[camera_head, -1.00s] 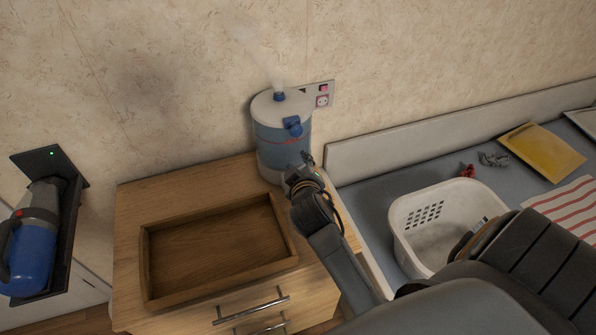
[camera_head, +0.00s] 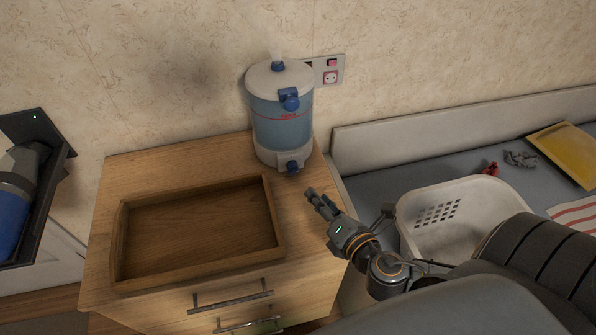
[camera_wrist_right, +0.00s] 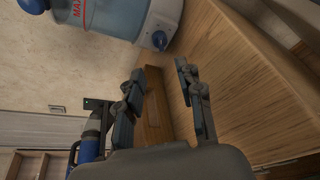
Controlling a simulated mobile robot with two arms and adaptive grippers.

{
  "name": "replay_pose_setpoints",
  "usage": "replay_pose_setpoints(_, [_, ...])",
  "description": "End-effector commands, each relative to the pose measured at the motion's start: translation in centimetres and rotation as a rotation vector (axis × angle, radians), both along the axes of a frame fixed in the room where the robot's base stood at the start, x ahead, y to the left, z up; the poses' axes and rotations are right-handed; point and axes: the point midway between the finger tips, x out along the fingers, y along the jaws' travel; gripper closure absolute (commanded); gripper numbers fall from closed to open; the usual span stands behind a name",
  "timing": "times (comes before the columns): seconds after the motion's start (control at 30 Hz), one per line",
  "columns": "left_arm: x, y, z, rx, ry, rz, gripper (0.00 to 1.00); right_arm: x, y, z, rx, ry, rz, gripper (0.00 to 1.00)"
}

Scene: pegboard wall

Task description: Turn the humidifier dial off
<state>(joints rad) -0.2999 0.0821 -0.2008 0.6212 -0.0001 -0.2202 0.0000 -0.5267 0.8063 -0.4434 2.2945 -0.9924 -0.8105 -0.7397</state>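The humidifier (camera_head: 281,122) stands upright at the back right of the wooden cabinet, with faint mist rising from its top. Its blue dial (camera_head: 292,167) is low on the front of the white base; the dial also shows in the right wrist view (camera_wrist_right: 160,40). My right gripper (camera_head: 317,197) is in front of the humidifier and to the right, apart from the dial. In the right wrist view its fingers (camera_wrist_right: 160,80) are spread with nothing between them. My left gripper is not in view.
A wooden tray (camera_head: 124,247) sits on the cabinet top (camera_head: 150,163), left of my right gripper. A white basket (camera_head: 415,238) stands on the grey surface to the right. A blue flask (camera_head: 14,215) is in a black holder at far left. The wall is close behind the humidifier.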

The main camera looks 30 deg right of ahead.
Motion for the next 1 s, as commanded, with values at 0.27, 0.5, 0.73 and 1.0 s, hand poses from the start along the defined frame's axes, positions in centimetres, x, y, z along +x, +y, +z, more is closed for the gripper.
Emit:
replay_pose_setpoints(0.27, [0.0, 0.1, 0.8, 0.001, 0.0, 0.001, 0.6, 4.8, -0.2, -0.9, 0.001, -0.005, -0.003, 0.63])
replay_pose_setpoints(0.5, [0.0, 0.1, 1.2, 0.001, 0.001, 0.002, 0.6, 9.0, -0.4, -2.1, 0.003, -0.003, -0.005, 0.63])
replay_pose_setpoints(0.73, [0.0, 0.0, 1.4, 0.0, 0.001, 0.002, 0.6, 11.5, -0.4, -2.9, 0.003, -0.001, -0.003, 0.63])
replay_pose_setpoints(1.0, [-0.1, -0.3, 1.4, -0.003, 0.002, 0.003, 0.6, 12.0, -0.5, -3.1, 0.004, 0.0, -0.002, 0.63])
